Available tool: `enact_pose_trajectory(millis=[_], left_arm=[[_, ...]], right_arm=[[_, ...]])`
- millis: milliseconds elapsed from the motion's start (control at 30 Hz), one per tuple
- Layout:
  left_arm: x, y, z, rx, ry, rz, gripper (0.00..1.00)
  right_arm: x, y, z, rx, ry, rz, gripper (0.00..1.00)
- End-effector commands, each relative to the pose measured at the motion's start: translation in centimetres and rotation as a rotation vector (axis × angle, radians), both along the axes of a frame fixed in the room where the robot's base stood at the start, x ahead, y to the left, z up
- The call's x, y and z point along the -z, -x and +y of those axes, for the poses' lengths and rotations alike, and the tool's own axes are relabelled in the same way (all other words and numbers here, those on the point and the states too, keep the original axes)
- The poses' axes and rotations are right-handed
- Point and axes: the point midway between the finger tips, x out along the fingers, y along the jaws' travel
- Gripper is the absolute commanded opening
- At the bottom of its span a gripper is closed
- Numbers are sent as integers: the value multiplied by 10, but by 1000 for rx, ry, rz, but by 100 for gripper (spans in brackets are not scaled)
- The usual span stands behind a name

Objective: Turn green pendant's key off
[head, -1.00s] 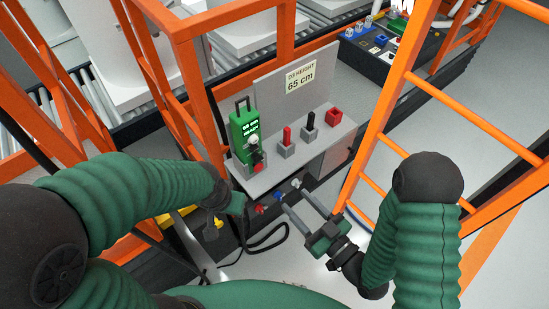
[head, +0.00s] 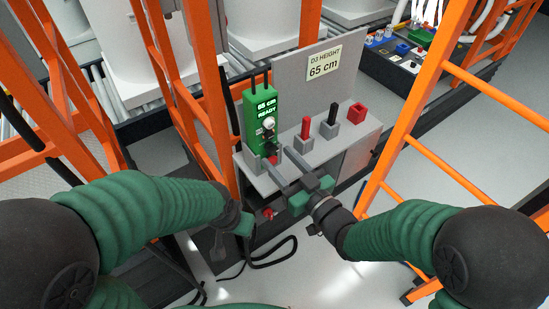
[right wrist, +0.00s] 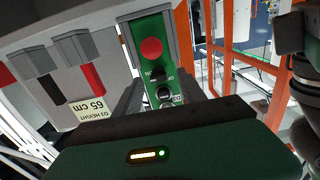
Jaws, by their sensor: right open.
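The green pendant (head: 262,105) stands upright at the left end of a grey shelf. Its display reads "65 cm READY". In the right wrist view the pendant (right wrist: 143,30) appears upside down, with a red button (right wrist: 152,48), a black switch (right wrist: 157,74) and a round key switch area (right wrist: 164,95) partly hidden low down. My right gripper (head: 270,154) is open, its fingers reaching toward the pendant's lower front, one on each side and holding nothing. My left gripper (head: 238,221) is below the shelf's left end; its fingers are not clear.
A red lever (head: 305,128), a black lever (head: 333,113) and a red box (head: 357,112) line the shelf to the right. A "65 cm" sign (head: 322,66) is on the panel behind. Orange rails (head: 420,105) stand at both sides. A black cable hangs below.

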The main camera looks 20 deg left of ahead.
Motion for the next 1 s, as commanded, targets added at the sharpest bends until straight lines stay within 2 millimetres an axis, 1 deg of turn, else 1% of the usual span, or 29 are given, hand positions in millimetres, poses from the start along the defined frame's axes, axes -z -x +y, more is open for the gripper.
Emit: enact_pose_trajectory(millis=[33, 100, 200, 467, 800, 833, 1000], left_arm=[[0, 0, 0, 0, 0, 1, 36], [-1, 0, 0, 0, 0, 1, 36], [-1, 0, 0, 0, 0, 1, 36], [0, 0, 0, 1, 0, 1, 36], [0, 0, 0, 0, 0, 1, 36], [0, 0, 0, 0, 0, 1, 36], [0, 0, 0, 0, 0, 1, 36]], right_arm=[[0, -5, 8, -1, 0, 0, 48], [0, -11, 14, 0, -1, -1, 48], [0, -16, 20, 0, -1, -1, 48], [0, -17, 22, 1, 1, -1, 48], [0, -17, 22, 1, 1, -1, 3], [0, -17, 22, 1, 1, -1, 0], [0, -17, 22, 1, 1, -2, 0]])
